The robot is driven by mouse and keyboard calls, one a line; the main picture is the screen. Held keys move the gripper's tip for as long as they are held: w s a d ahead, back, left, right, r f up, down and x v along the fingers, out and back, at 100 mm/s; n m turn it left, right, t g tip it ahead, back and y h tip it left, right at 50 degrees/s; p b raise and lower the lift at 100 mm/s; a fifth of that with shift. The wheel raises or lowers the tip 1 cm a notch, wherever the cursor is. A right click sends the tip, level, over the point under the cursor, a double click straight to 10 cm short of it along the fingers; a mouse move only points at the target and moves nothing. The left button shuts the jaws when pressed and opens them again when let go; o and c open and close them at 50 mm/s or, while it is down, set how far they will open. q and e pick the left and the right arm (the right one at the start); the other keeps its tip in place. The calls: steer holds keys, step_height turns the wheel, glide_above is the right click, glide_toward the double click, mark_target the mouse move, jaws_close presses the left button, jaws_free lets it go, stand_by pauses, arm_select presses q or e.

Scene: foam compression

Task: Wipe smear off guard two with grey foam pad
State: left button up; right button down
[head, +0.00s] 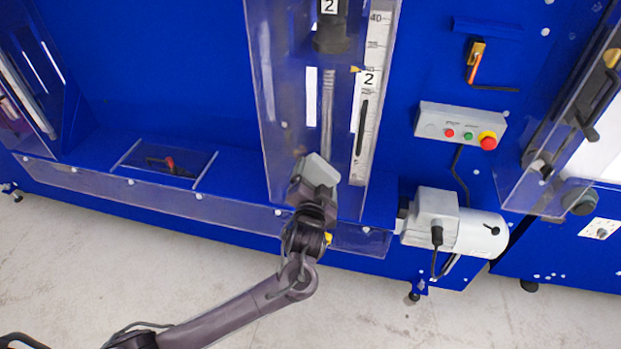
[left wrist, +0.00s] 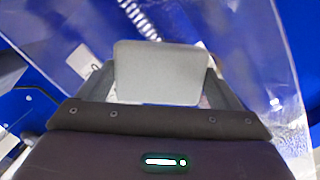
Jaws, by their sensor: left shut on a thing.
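Guard two (head: 272,115) is a clear panel in front of the screw and scale, with "2" labels behind it. My left gripper (head: 312,190) is at the lower part of this guard, shut on the grey foam pad (head: 320,172). In the left wrist view the pad (left wrist: 160,73) sits flat between the two fingers, with the clear guard (left wrist: 262,55) around it. A whitish, speckled patch (left wrist: 290,135) shows on the guard at the lower right of that view; it may be the smear. I cannot tell whether the pad touches the guard. My right gripper is out of view.
A white motor (head: 455,225) stands right of the guard's foot. A control box (head: 460,127) with a red button is on the blue panel above it. Another clear guard (head: 560,120) is at the right. A low clear ledge (head: 150,192) runs along the front, with open floor below.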

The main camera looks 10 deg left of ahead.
mark_target(333, 179)
arm_select(q)
steer(key=shift+s+d, duration=0.1)
steer(key=shift+d, duration=1.9)
steer(key=shift+a+r+p, duration=0.1)
steer(key=shift+p, duration=0.25)
steer(key=shift+a+p, duration=0.3)
steer(key=shift+a, duration=0.35)
steer(key=shift+a+p, duration=0.45)
steer(key=shift+a, duration=0.9)
